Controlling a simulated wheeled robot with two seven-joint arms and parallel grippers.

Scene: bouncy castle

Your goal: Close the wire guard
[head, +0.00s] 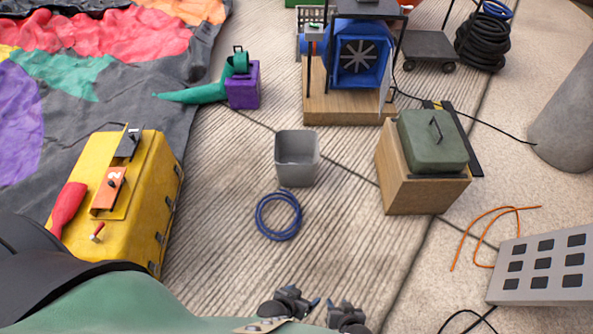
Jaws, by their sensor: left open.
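A blue blower (361,60) with a dark fan inside stands on a wooden base at the top centre. Its round fan opening faces me and looks uncovered. A thin pale panel (386,85), which looks like the wire guard, stands at the right side of the opening, swung out and seen nearly edge-on. Its mesh and hinge are too small to make out. My left gripper (322,302) is at the bottom edge, its dark fingers apart and empty, far in front of the blower. My right gripper is not in view.
A grey bin (297,160) and a coiled blue hose (278,216) lie between my gripper and the blower. A wooden box (415,190) with a green case (432,141) stands right. A yellow case (110,200) is left. A black cable (465,116) runs right from the blower.

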